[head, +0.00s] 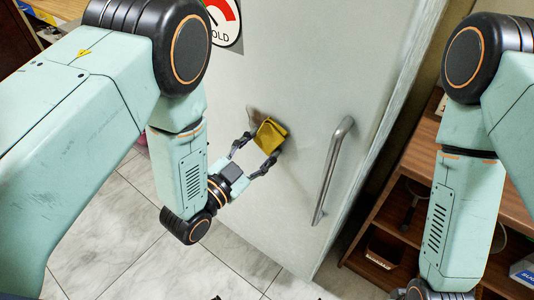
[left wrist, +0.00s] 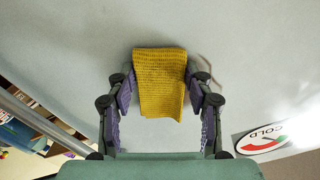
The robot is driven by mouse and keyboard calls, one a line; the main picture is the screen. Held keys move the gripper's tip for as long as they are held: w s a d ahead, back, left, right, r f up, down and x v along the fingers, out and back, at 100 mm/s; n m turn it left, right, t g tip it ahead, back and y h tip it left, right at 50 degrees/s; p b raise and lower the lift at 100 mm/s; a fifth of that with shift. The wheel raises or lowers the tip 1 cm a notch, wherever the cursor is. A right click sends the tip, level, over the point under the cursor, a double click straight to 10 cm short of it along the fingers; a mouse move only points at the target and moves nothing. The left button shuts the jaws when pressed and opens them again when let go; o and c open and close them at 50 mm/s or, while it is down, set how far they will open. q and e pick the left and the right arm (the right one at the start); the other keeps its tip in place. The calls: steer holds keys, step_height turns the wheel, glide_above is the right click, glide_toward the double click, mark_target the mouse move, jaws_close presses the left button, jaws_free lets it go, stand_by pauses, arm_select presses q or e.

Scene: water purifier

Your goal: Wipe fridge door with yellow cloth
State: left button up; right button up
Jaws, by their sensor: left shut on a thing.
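The yellow cloth (head: 270,135) is held at the fingertips of my left gripper (head: 256,148), against or very close to the pale fridge door (head: 300,90). In the left wrist view the folded cloth (left wrist: 160,82) sits between the two fingers of the left gripper (left wrist: 162,90), with the door surface (left wrist: 240,60) behind it. I cannot tell for sure whether the cloth touches the door. A brownish smudge (head: 254,115) shows on the door just left of the cloth. My right arm is at the right of the head view, but its gripper fingers are not visible.
The door's metal handle (head: 333,170) stands out to the right of the cloth. A round "COLD" sticker (head: 224,18) is above it on the door. Wooden shelves (head: 420,165) stand right of the door. Light tiled floor (head: 115,245) lies below.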

mark_target(273, 147)
arm_select(q)
steer(key=shift+w+a+b, duration=0.45)
steer(key=shift+w+a, duration=0.2)
steer(key=shift+a, duration=0.35)
steer(key=shift+w+a+b, duration=0.4)
steer(key=shift+w+a, duration=0.35)
steer(key=shift+a, duration=0.35)
steer(key=shift+w+a+b, duration=0.35)
steer(key=shift+w+a, duration=0.4)
steer(key=shift+a, duration=0.35)
steer(key=shift+a+r+p, duration=0.1)
steer(key=shift+r+p, duration=0.75)
steer(key=shift+r, duration=0.1)
steer(key=shift+s+d, duration=0.45)
steer(key=shift+d, duration=0.25)
steer(key=shift+s+d+f+p, duration=0.1)
steer(key=shift+s+d+p, duration=0.6)
steer(key=shift+d, duration=0.5)
steer(key=shift+s+d+p, duration=0.5)
steer(key=shift+s+d, duration=0.4)
steer(key=shift+d, duration=0.3)
steer(key=shift+s+d+p, duration=0.45)
steer(key=shift+d+p, duration=0.1)
steer(key=shift+d, duration=0.25)
steer(key=shift+s+d+p, duration=0.45)
steer(key=shift+d+p, duration=0.05)
steer(key=shift+d, duration=0.25)
